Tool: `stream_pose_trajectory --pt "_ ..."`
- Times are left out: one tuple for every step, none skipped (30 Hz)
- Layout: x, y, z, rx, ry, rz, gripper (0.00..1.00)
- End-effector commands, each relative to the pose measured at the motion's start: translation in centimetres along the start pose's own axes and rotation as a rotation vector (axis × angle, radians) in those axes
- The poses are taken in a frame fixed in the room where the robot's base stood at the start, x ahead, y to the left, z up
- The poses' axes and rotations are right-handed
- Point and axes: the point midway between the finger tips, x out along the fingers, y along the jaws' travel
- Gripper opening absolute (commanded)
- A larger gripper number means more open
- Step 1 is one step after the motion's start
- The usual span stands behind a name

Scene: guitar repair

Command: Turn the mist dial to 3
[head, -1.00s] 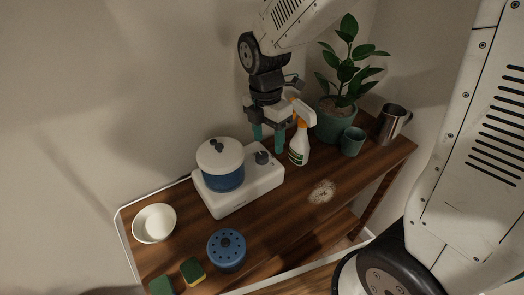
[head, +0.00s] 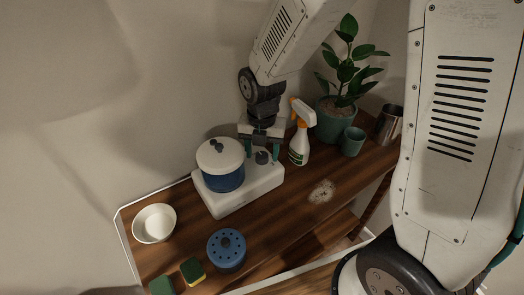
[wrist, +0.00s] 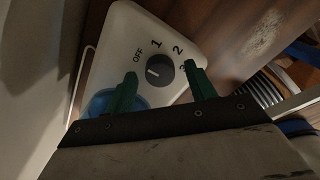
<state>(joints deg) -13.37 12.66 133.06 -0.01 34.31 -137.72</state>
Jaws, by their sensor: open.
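The dark round dial (head: 262,157) sits on top of a white base unit (head: 240,197), beside a blue pot (head: 222,180) with a white lid. In the wrist view the dial (wrist: 160,70) has OFF, 1 and 2 printed around it, and a further mark is partly hidden by the right finger. Its pale pointer line lies on the left side, nearer OFF than 1 or 2. My gripper (head: 262,151) is open above the dial. In the wrist view its green fingers (wrist: 161,73) stand on either side of the dial; I cannot tell whether they touch it.
A spray bottle (head: 299,146) stands close to the right of my gripper, with a potted plant (head: 338,125), a green cup (head: 352,142) and a metal mug (head: 389,126) beyond. A white bowl (head: 154,223), blue holed container (head: 227,251) and sponge (head: 193,271) are at the left and front.

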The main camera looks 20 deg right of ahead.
Motion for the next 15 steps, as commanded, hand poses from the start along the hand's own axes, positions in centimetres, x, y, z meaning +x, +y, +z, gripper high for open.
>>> stream_pose_trajectory --pt "0.22 0.0 0.0 0.0 0.0 0.0 0.55" --pt "0.28 0.0 0.01 0.0 0.0 0.0 0.55" --pt "0.32 0.01 0.01 0.0 -0.001 0.001 0.55" --pt "0.34 0.01 0.01 0.0 -0.001 0.001 0.55" --pt "0.33 0.01 0.01 0.0 -0.001 0.001 0.55" --pt "0.32 0.01 0.01 0.0 -0.001 0.001 0.55" --pt "0.32 0.01 0.01 0.001 -0.001 0.001 0.55" --pt "0.32 0.01 0.01 0.001 -0.001 0.001 0.55" --pt "0.31 0.01 0.01 0.001 -0.001 0.001 0.52" --pt "0.31 0.01 0.01 0.001 -0.001 0.001 0.44" --pt "0.31 0.01 0.0 0.001 -0.001 0.001 0.36" --pt "0.31 0.01 0.0 0.001 -0.001 0.001 0.25" --pt "0.3 0.01 0.0 0.001 -0.001 0.001 0.16" --pt "0.3 0.01 0.01 0.001 -0.001 0.001 0.1" --pt "0.3 0.0 0.0 0.001 -0.001 0.001 0.1"
